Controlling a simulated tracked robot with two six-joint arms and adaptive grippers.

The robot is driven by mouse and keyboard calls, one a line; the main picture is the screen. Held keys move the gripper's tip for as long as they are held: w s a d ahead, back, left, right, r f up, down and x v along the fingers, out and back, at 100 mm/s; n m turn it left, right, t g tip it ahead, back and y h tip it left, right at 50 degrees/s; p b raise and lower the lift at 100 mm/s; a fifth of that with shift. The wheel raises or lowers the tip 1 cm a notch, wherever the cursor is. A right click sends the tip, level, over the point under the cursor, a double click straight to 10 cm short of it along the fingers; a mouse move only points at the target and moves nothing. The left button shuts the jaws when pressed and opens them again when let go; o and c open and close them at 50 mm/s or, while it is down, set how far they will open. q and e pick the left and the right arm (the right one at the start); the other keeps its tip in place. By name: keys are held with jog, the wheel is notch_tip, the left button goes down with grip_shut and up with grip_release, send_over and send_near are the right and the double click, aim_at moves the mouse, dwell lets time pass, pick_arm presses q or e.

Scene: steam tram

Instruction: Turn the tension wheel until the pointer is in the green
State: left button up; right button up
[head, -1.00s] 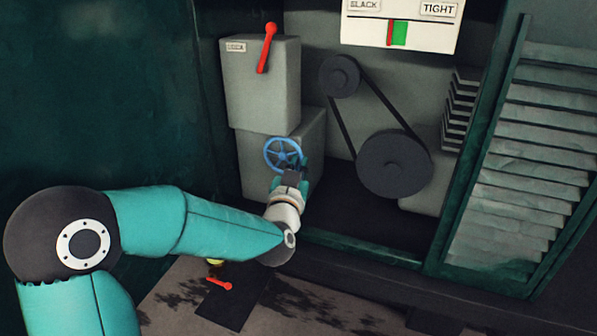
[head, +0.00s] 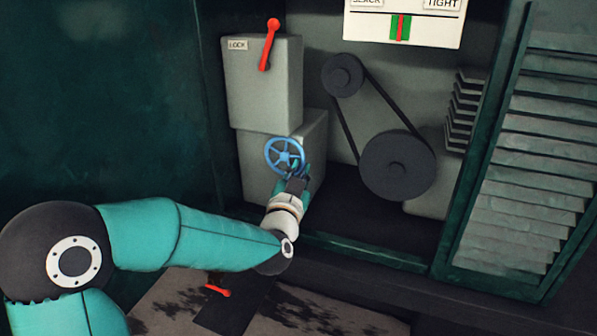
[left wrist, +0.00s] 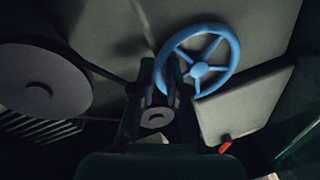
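The blue tension wheel (head: 285,156) is on the front of a grey box at the back of the cabinet. My left gripper (head: 297,168) is at its lower right rim. In the left wrist view the wheel (left wrist: 199,70) shows its spokes and hub, and its rim passes between the two close fingers of my left gripper (left wrist: 161,66), which looks shut on it. The gauge (head: 433,30) has SLACK and TIGHT labels, partly cut off by the picture's top edge. Its red pointer (head: 401,28) stands inside the green band (head: 394,27). My right gripper is out of view.
A grey LOCK box (head: 262,85) with a red lever (head: 269,45) is above the wheel. A belt joins a small pulley (head: 342,75) and a large pulley (head: 398,166) at right. A louvred panel (head: 540,150) is farther right. A red handle (head: 217,291) lies low in front.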

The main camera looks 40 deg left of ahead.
pick_arm(q)
jog(key=shift+s, duration=0.1)
jog(key=shift+s+d, duration=0.1)
jog(key=shift+s, duration=0.1)
jog(key=v, duration=0.7)
jog(key=shift+f, duration=0.1)
dwell(1.5)
